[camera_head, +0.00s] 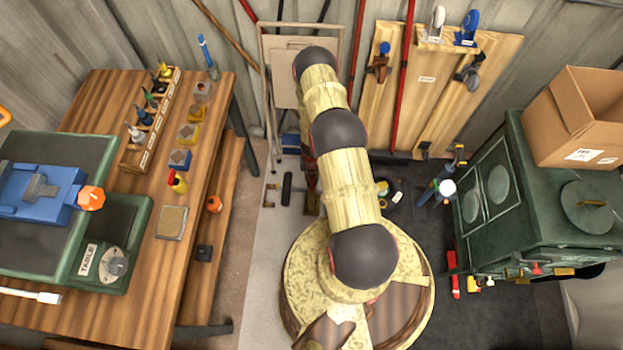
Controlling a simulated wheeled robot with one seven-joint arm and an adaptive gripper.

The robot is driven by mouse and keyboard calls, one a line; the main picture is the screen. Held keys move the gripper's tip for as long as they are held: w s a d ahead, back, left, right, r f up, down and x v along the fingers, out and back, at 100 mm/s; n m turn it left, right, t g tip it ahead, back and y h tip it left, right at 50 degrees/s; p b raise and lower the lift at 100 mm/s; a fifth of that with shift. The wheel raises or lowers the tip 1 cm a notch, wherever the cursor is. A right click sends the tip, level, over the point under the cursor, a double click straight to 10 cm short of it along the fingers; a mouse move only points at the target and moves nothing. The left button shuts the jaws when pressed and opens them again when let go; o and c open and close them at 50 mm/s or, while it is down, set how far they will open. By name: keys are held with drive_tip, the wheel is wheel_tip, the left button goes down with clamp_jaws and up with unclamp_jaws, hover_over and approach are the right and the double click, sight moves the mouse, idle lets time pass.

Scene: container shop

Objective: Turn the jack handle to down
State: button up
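I cannot surely make out the jack handle. A small dark upright bar with a crosspiece (287,188) stands low on the pale floor strip, between the workbench and my arm, and may be part of the jack. My arm rises from its round base and stretches away toward the back wall. Its far end bends down out of sight behind its own links. My gripper is not clearly visible, so its fingers and anything between them are hidden.
A wooden workbench (190,250) with a blue-and-green machine (45,195) and a tool rack (150,120) fills the left. A green stove (530,225) bearing a cardboard box (580,115) stands right. Boards (460,65) and poles lean at the back. Small items lie on the dark floor.

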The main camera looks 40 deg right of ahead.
clamp_jaws()
idle(0.3)
